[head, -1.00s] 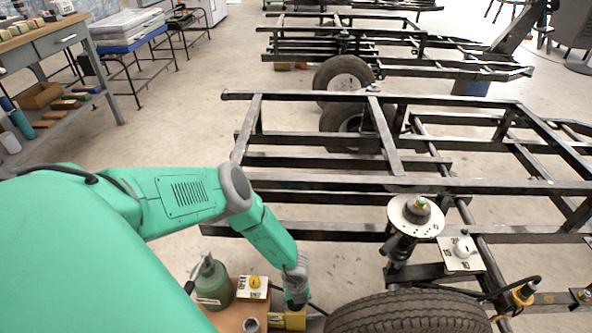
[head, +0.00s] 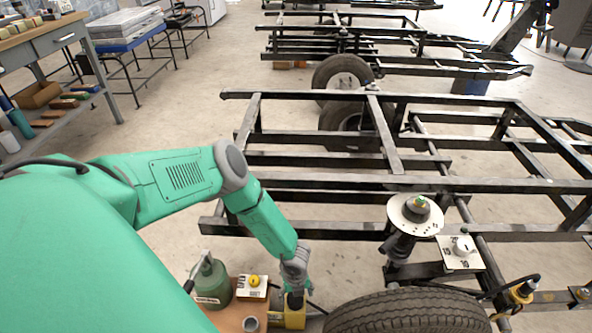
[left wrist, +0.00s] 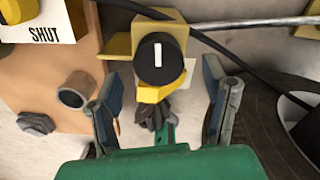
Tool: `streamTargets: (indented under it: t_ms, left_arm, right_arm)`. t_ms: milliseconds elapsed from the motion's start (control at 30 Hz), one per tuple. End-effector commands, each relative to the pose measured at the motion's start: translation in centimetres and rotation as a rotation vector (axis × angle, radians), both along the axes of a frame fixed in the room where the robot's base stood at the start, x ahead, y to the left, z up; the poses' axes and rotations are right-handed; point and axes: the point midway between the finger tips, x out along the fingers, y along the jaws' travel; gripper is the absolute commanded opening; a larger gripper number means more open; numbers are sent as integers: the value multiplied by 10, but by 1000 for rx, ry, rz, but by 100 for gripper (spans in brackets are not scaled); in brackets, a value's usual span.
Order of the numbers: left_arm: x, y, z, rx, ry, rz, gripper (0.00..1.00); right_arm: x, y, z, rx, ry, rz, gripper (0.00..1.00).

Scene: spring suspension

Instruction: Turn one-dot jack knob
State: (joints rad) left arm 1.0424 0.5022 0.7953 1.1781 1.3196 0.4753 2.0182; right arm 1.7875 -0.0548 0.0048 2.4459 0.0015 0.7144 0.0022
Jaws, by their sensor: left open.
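A black round knob (left wrist: 160,60) with a white bar mark sits on a yellow block in the left wrist view. I cannot make out any dots on it. My left gripper (left wrist: 162,92) is open, with one finger to each side of the knob and the fingertips close to it. I cannot tell whether either finger touches it. In the head view my left gripper (head: 296,294) points down over a yellow block (head: 294,316) and hides the knob. My right gripper is not in view.
A black tire (head: 405,314) is close on the right. A dark cable passes the knob.

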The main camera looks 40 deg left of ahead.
Motion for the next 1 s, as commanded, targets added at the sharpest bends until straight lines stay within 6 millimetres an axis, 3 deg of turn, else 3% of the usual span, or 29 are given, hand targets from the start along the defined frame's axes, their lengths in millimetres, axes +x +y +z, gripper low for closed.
streamTargets:
  t_ms: [200,400,867,1000]
  left_arm:
    - [2,1,47,-2,-2,2,68]
    - [2,1,76,0,-2,1,68]
    - [2,1,85,0,-1,-1,68]
    - [-7,-4,84,-6,19,-115,68]
  right_arm:
    - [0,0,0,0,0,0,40]
    - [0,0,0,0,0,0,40]
    - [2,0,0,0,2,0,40]
    - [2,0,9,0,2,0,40]
